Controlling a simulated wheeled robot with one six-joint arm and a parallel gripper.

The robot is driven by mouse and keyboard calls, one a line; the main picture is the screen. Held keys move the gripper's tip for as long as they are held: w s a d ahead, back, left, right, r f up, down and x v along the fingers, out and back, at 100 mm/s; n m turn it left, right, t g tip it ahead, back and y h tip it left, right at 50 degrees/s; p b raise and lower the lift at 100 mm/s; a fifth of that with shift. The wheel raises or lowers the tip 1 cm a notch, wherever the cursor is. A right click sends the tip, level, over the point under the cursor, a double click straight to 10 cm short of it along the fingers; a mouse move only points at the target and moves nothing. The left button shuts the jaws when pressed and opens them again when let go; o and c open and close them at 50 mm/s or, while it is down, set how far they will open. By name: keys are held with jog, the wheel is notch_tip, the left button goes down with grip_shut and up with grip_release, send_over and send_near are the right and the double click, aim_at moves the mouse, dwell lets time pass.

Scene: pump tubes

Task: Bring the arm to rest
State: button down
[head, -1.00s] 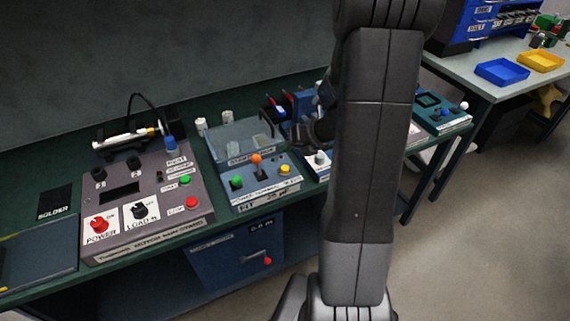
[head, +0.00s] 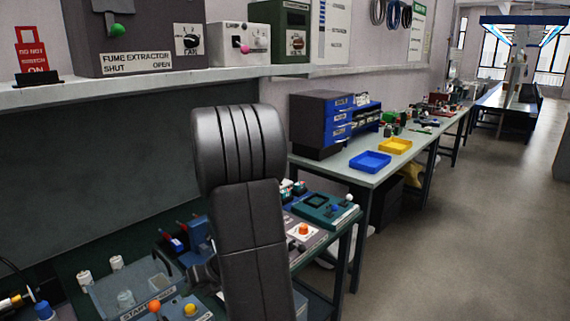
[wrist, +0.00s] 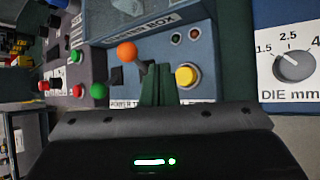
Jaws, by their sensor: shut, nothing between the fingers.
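My gripper (wrist: 157,84) shows in the wrist view as two dark green fingers, closed together and empty. They point at a blue-grey control box (wrist: 205,52) with an orange ball-topped lever (wrist: 127,52) and a yellow button (wrist: 187,75). I cannot tell whether the fingertips touch the box. The orange ball (head: 154,306) and yellow button (head: 190,310) show at the bottom there.
A green control box (head: 325,208) stands right of my arm. A shelf (head: 130,88) runs above, carrying a fume extractor unit (head: 150,35). A farther table holds a blue tray (head: 370,162) and a yellow tray (head: 395,146). The floor (head: 460,220) at right is clear.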

jog(key=b, duration=0.2)
jog(key=shift+b, duration=0.3)
notch_tip(320, 180, up, 6)
jog(key=p, duration=0.7)
jog(key=shift+f, duration=0.1)
jog(key=shift+f, duration=0.15)
notch_tip(320, 180, down, 5)
jog(key=b, duration=0.6)
jog(key=shift+f+b, duration=0.15)
jog(key=shift+b, duration=0.2)
jog(key=shift+r+p, duration=0.35)
jog(key=shift+p, duration=0.65)
jog(key=shift+f+p, duration=0.1)
jog(key=shift+p, duration=0.75)
